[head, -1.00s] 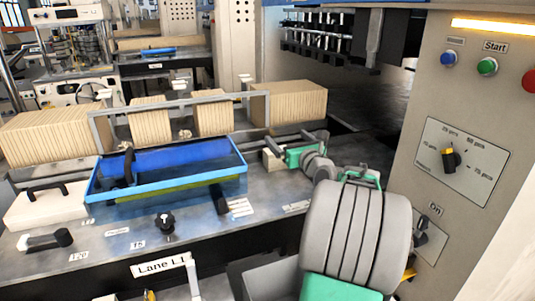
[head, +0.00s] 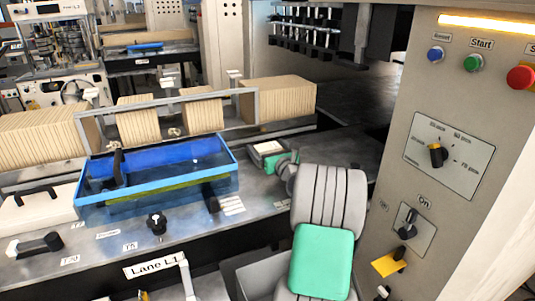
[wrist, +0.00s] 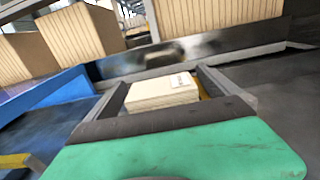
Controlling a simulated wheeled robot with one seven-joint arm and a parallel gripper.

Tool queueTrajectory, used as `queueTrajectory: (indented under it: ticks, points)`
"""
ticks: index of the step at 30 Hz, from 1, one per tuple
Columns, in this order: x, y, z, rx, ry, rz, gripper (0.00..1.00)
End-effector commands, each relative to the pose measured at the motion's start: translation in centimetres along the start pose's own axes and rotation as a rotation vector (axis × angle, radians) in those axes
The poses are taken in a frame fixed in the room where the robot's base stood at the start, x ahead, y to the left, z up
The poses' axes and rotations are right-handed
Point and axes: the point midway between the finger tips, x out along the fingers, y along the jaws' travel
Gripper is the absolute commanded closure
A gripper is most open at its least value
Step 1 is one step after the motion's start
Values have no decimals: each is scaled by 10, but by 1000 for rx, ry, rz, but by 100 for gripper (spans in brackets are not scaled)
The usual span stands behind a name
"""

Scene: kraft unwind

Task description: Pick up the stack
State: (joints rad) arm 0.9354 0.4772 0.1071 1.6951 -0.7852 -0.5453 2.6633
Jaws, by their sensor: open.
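The small cream stack (wrist: 162,92) lies on the metal bench in the wrist view, with a small printed label on top. It also shows in the head view (head: 268,147). My gripper (wrist: 158,84) is open, with one finger along each side of the stack. Its green palm fills the bottom of the wrist view. I cannot tell whether the fingers touch the stack. In the head view my arm hides part of the bench in front of the gripper.
A blue tray (head: 84,201) stands left of the gripper. Rows of brown kraft blocks (head: 278,97) stand behind a grey metal frame (head: 257,106). A control panel (head: 450,150) with buttons and knobs rises at the right. Dark bench surface lies right of the gripper.

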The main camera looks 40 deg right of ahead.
Motion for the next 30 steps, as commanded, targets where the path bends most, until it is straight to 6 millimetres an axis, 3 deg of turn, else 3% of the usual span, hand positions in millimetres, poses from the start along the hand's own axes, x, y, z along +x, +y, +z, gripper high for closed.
queueTrajectory:
  ticks: [6,30]
  points:
    - [2,0,0,0,0,0,0]
    - [1,0,0,0,-1,0,65]
